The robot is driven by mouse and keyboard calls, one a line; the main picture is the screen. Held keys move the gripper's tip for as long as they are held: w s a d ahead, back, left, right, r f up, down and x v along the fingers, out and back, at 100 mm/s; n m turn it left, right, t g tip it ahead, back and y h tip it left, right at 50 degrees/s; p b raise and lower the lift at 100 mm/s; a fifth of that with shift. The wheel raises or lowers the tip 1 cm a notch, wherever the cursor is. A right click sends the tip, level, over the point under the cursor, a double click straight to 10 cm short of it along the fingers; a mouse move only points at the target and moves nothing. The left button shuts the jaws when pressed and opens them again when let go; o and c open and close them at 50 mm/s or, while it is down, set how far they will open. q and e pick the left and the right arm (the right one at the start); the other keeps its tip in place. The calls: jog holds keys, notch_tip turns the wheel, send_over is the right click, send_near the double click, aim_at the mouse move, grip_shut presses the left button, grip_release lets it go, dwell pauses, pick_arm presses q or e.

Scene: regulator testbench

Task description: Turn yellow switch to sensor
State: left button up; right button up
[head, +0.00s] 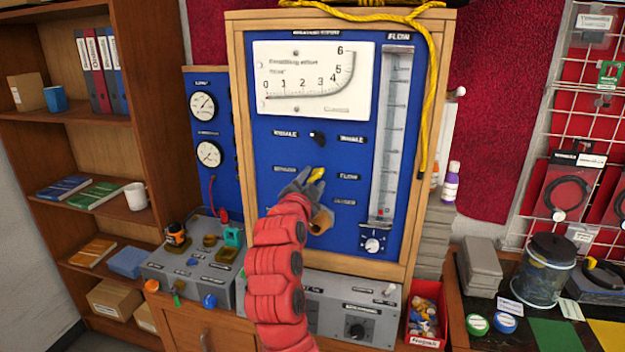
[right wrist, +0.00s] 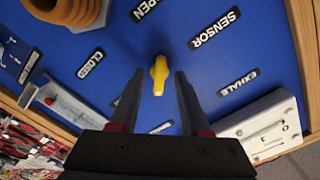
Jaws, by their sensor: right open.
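The yellow switch (head: 317,174) is a small knob on the blue panel, between the SENSOR label (head: 285,169) on its left and the FLOW label (head: 348,176) on its right. My right gripper (head: 304,179) is at the panel and partly covers the switch in the head view. In the right wrist view the yellow switch (right wrist: 159,76) sits between the two open fingertips, with a blue gap on both sides. The SENSOR label (right wrist: 214,30) is at the upper right there; the FLOW label is not readable. My left gripper is not in view.
A black knob (head: 317,138) sits above the switch. A brown round fitting (head: 321,220) is just below my right gripper. The flow tube (head: 392,135) is to the right, the white meter (head: 312,78) above. A yellow rope (head: 424,105) hangs over the panel's right side.

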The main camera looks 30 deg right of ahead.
grip_shut()
dwell(0.3)
